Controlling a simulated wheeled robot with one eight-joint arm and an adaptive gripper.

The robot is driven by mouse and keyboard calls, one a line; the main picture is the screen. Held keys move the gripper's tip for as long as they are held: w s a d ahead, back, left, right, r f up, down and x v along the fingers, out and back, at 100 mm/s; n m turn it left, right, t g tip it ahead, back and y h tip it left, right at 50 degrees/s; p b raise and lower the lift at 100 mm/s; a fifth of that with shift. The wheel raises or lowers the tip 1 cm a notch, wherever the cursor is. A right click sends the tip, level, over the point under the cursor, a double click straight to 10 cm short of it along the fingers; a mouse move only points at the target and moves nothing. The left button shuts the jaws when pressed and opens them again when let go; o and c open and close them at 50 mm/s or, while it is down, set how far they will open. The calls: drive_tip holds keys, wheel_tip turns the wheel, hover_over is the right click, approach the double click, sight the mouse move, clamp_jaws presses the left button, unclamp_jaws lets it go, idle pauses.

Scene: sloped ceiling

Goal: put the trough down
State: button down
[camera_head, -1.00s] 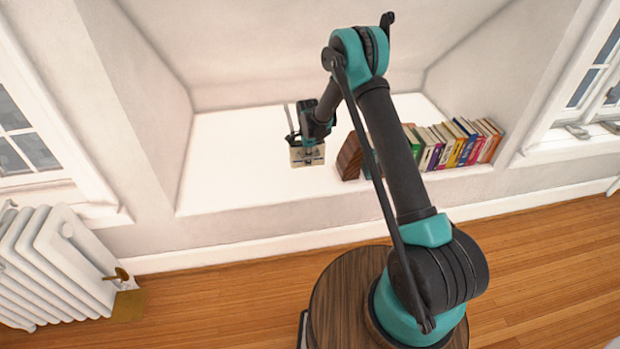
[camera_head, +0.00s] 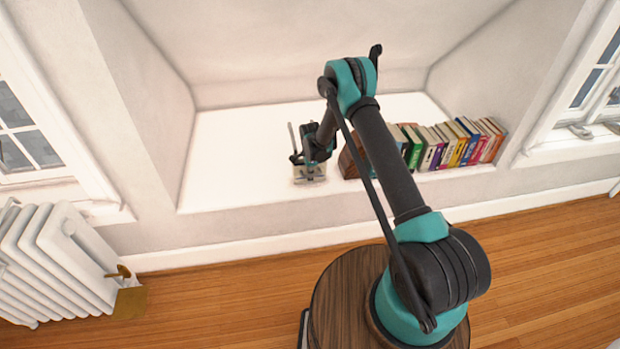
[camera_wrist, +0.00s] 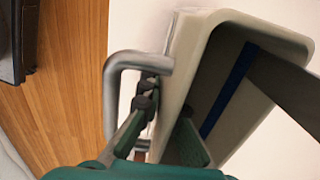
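The trough (camera_head: 310,174) is a small cream container low at the front of the white alcove ledge, just left of the books. In the wrist view the trough (camera_wrist: 186,70) fills the middle, tilted in the picture, with a grey metal handle at its left and a dark blue band inside. My gripper (camera_wrist: 168,112) straddles its near wall, one finger outside by the handle and one green finger inside. It appears shut on that wall. In the head view my gripper (camera_head: 308,160) is above the trough and partly hides it. Contact beneath the trough is hard to tell.
A row of books (camera_head: 455,143) with a brown wooden block (camera_head: 351,158) stands close to the right of the trough. The white ledge (camera_head: 235,160) is clear to the left. A white radiator (camera_head: 58,262) stands at the lower left, with wooden floor below the ledge.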

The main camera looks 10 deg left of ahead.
drive_tip(key=shift+f, duration=0.1)
drive_tip(key=c, duration=1.7)
unclamp_jaws()
